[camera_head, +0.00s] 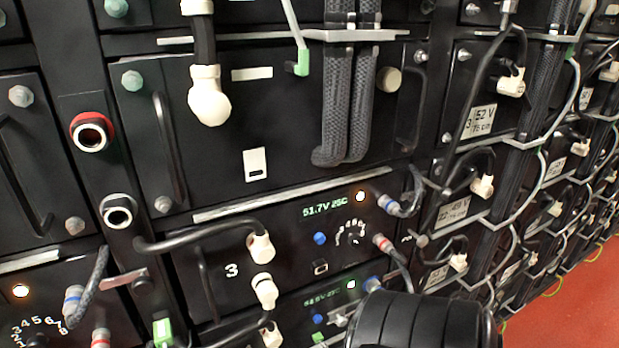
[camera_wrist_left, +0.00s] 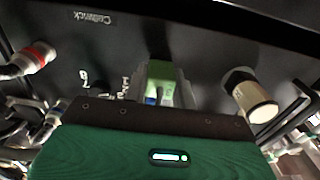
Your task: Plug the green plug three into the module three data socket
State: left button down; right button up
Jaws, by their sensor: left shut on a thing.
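In the left wrist view a green plug (camera_wrist_left: 160,72) is held by my left gripper (camera_wrist_left: 158,98), which is shut on it. The plug's front is close to a dark panel; I cannot tell whether it touches or enters a socket. Which numbered plug it is cannot be read. In the head view, module three (camera_head: 205,290) carries a white "3" and a lit 51.7V display. The left gripper's fingers and the held plug cannot be made out in the head view. My right gripper is not in view.
Another green plug (camera_head: 302,63) hangs on a pale cable above. A green connector (camera_head: 163,331) shows at lower left. Cream connectors (camera_head: 261,248) with black cables stick out beside the "3". A cream connector (camera_wrist_left: 252,97) flanks the held plug on the right.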

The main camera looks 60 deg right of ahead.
pick_arm(q)
jog(key=shift+s+a, duration=0.25)
jog(key=shift+s, duration=0.05)
jog(key=shift+s+a, duration=0.1)
jog(key=shift+s, duration=0.05)
jog(key=shift+s+a, duration=0.2)
jog(key=shift+s, duration=0.05)
jog(key=shift+s+a, duration=0.25)
jog(key=shift+s, duration=0.15)
dwell(0.4)
jog(key=shift+p+v, duration=0.45)
jog(key=shift+v, duration=2.05)
jog(key=shift+r, duration=0.1)
